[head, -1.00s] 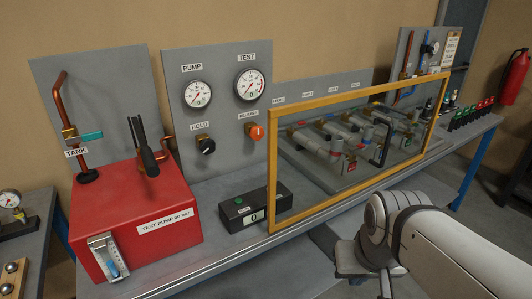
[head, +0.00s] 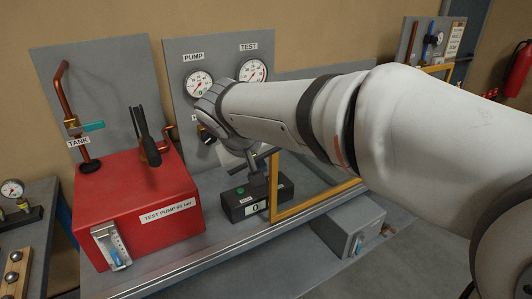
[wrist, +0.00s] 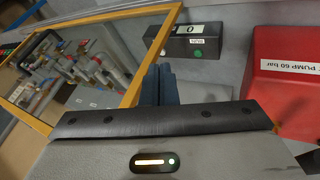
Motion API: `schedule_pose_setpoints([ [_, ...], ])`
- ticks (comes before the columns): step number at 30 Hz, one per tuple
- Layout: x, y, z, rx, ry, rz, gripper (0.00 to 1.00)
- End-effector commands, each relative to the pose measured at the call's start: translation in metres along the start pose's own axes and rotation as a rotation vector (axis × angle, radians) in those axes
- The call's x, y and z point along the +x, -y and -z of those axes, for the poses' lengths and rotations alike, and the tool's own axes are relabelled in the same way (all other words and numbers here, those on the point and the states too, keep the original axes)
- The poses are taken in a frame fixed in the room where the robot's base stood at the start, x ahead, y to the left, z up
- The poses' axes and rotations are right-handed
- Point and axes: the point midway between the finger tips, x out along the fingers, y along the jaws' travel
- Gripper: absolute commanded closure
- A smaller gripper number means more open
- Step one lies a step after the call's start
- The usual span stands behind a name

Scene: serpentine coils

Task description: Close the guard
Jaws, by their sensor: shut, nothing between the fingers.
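The guard is a clear panel in a yellow frame (head: 318,203). In the head view my arm covers most of it; its lower left corner and bottom rail show in front of the bench. The wrist view shows more of the frame (wrist: 135,75), with pipes and valves behind the panel. My gripper (head: 257,172) is by the left upright of the frame, above the black counter box. In the wrist view my gripper (wrist: 158,70) has its dark fingers together, empty, just beside the frame's edge. I cannot tell whether they touch it.
The black counter box (head: 240,205) sits just left of the frame's corner. The red test pump (head: 135,205) stands further left, its black lever upright. The gauge panel (head: 180,65) is behind my wrist. A grey box (head: 345,232) is below the bench front.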

Motion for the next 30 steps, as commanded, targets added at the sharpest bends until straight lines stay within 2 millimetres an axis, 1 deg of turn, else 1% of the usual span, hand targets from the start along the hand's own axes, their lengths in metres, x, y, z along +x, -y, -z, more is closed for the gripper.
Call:
schedule_pose_setpoints([
  [1, -0.005, 0.015, 0.013, -0.023, -0.025, -0.008, 1.00],
  [3, -0.011, 0.026, 0.026, -0.037, -0.050, -0.020, 1.00],
  [6, -0.014, 0.035, 0.035, -0.046, -0.070, -0.029, 1.00],
  [8, -0.012, 0.037, 0.037, -0.048, -0.075, -0.032, 1.00],
  [11, -0.001, 0.036, 0.038, -0.048, -0.073, -0.034, 1.00],
  [14, 0.017, 0.035, 0.039, -0.047, -0.072, -0.033, 1.00],
  [21, 0.069, 0.034, 0.043, -0.049, -0.071, -0.032, 1.00],
  [24, 0.086, 0.031, 0.044, -0.047, -0.071, -0.032, 1.00],
  [27, 0.090, 0.014, 0.046, -0.046, -0.073, -0.031, 1.00],
  [30, 0.095, 0.005, 0.047, -0.046, -0.074, -0.030, 1.00],
])
